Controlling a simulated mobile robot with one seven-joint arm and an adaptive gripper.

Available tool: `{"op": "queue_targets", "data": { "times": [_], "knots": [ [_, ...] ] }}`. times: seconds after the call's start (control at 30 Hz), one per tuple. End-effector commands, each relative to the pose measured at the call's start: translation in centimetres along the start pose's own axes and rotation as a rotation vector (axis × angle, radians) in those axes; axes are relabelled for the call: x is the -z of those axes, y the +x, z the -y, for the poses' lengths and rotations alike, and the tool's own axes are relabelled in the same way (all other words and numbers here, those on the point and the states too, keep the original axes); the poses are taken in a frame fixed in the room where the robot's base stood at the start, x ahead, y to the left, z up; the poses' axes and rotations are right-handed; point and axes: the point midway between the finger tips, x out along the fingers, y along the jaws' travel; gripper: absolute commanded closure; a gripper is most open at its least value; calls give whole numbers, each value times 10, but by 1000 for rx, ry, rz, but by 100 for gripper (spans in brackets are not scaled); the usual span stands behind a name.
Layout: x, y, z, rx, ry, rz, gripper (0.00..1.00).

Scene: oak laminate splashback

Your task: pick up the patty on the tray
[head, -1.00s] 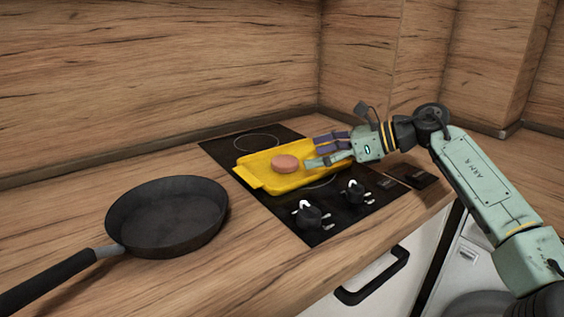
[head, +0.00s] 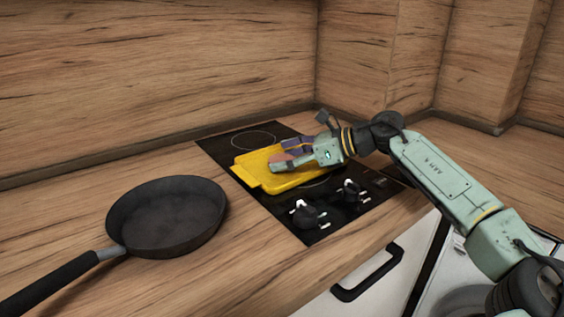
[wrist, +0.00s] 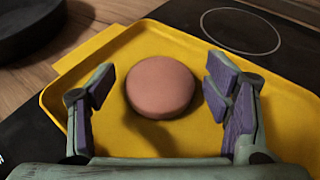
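The patty (wrist: 160,86) is a round pinkish-brown disc lying flat on the yellow tray. In the wrist view it sits between the two purple-padded fingers of my gripper (wrist: 161,105), with a gap visible on each side. My gripper is open and holds nothing. In the head view my gripper (head: 286,155) is over the yellow tray (head: 256,183), and its fingers hide most of the patty. The tray rests on the black cooktop, and its rim also shows in the wrist view (wrist: 72,57).
A black frying pan (head: 168,217) stands on the wooden counter to the left. The black cooktop (head: 318,222) has two control knobs (head: 305,213) in front of the tray. A wooden splashback (head: 150,70) rises behind. The counter between pan and cooktop is clear.

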Motion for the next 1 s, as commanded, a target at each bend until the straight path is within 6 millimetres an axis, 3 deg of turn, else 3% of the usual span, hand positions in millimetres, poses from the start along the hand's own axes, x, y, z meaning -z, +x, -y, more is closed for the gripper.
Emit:
{"op": "queue_targets", "data": {
  "times": [0.63, 1.0],
  "knots": [
    [3, 1, -1, -5, 2, -5, 76],
    [0, 0, -2, -7, 2, -7, 77]
  ]
}}
